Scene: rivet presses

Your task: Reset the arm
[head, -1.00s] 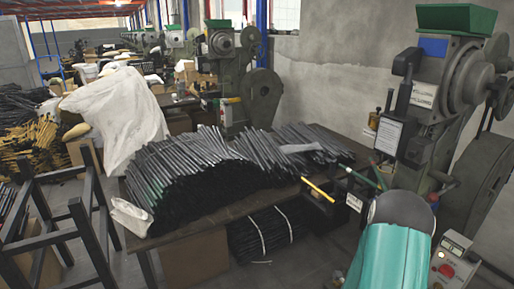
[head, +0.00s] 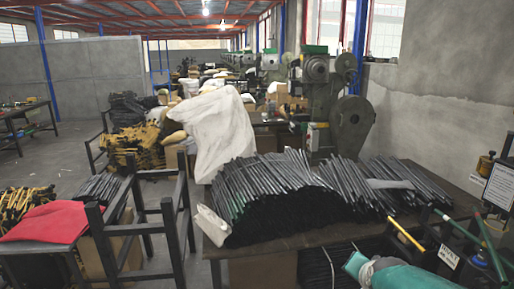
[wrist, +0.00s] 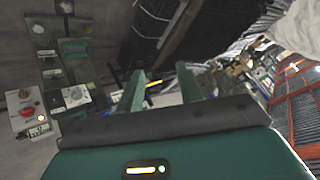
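My gripper (wrist: 160,82) shows in the wrist view as two green fingers with a clear gap between them. It is open, and I see nothing held. My arm's teal casing (head: 405,276) shows at the lower right of the head view; the fingers are hidden there. A control box with a red button (wrist: 25,110) is left of the fingers in the wrist view. A pile of dark rods (wrist: 165,28) is beyond them. The same pile (head: 275,195) lies on a workbench (head: 235,238) in the head view.
A rivet press (head: 325,95) stands behind the bench. A white sheet (head: 218,130) covers something left of it. A black metal frame (head: 180,225) and a red cloth (head: 45,221) on a table are at the left. Some bare floor shows at the far left.

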